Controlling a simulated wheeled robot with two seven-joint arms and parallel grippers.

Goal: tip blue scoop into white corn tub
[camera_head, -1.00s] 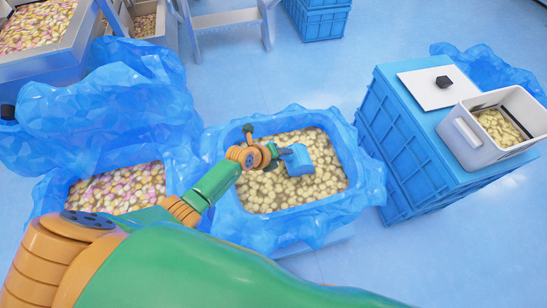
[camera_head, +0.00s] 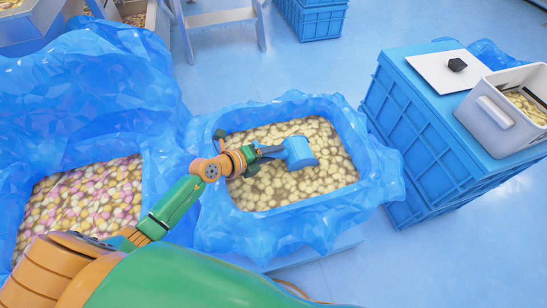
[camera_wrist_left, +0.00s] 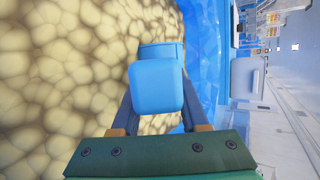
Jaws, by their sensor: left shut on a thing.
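The blue scoop (camera_head: 299,152) is over the pale corn snacks in the blue-lined bin (camera_head: 383,180). My left gripper (camera_head: 262,154) is shut on the scoop. In the left wrist view the scoop (camera_wrist_left: 157,86) sits between the two fingers of the gripper (camera_wrist_left: 157,100), with the snacks close beyond it. I cannot tell whether the scoop touches the snacks or what it holds. The white corn tub (camera_head: 492,120) stands on stacked blue crates at the right, with pale snacks inside, and is cut by the picture edge. My right gripper is not in view.
Blue crates (camera_head: 425,140) carry the tub and a white lid (camera_head: 435,72) with a black knob. A second blue-lined bin (camera_head: 22,185) of pink and pale snacks is at the left. A step stool (camera_head: 222,22) stands behind. Floor between bin and crates is clear.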

